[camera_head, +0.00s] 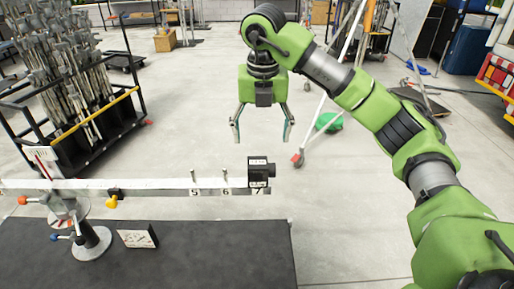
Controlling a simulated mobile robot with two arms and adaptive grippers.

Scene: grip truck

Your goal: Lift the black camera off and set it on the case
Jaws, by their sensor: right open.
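The black camera (260,171) sits at the right end of a long white rail (150,184), near the mark 7. The rail runs in from the left above a black-topped case (205,257) at the bottom left. My right gripper (262,132) is open and empty, pointing down above the camera and apart from it. Its two fingers are spread wide. My left gripper is not in view.
A stand with a round base (91,243) and a small white-faced block (138,237) are on the case. Two pegs rise from the rail near marks 5 and 6. A black cart (75,150) full of metal stands is at left. The case top's right part is bare.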

